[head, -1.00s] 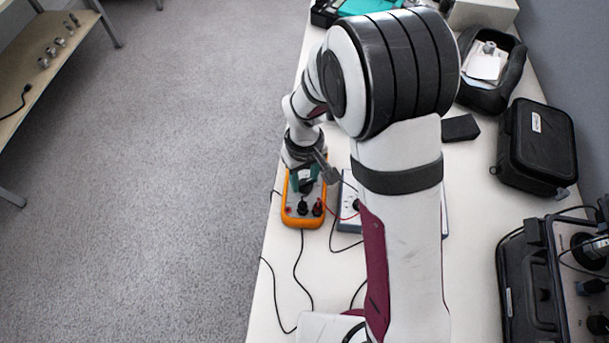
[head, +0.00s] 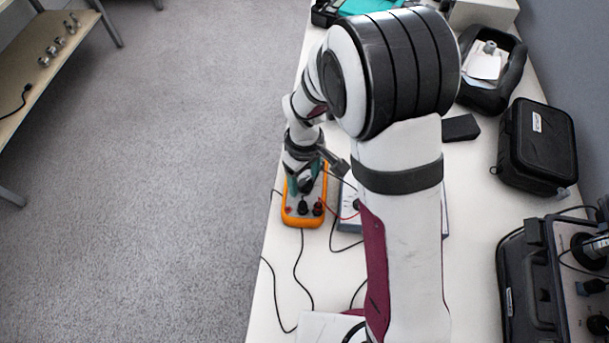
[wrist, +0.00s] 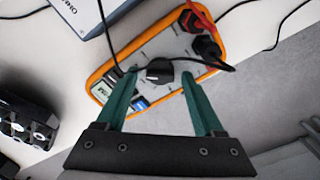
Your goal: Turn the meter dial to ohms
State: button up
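The orange-edged multimeter (head: 303,208) lies on the white bench, partly hidden under my gripper in the head view. In the wrist view the meter (wrist: 222,63) has a grey face with a black round dial (wrist: 159,71) near its middle. Red and black plugs (wrist: 205,46) sit at its far end. My gripper (wrist: 161,82) has green fingers that are apart, one on each side of the dial. The dial is between them, and I see no finger touching it. The dial's setting is too small to read.
A grey-white instrument box (head: 347,212) stands right of the meter. Thin black leads (head: 299,270) run over the bench. Black cases (head: 538,148) stand along the right side. The bench's left edge is close to the meter.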

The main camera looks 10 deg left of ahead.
aim_at(304, 180)
notch_tip(304, 180, up, 16)
dwell(0.6)
jog(key=shift+f, duration=0.15)
jog(key=s+d+m+y, duration=0.1)
jog(key=s+d+m, duration=0.4)
jog(key=s+m, duration=0.3)
jog(key=s+d+r+m, duration=0.1)
jog(key=s+d+m, duration=0.5)
jog(key=s, duration=0.6)
jog(key=shift+d+m+y, duration=0.15)
jog(key=shift+m+y, duration=0.25)
jog(key=shift+m, duration=0.6)
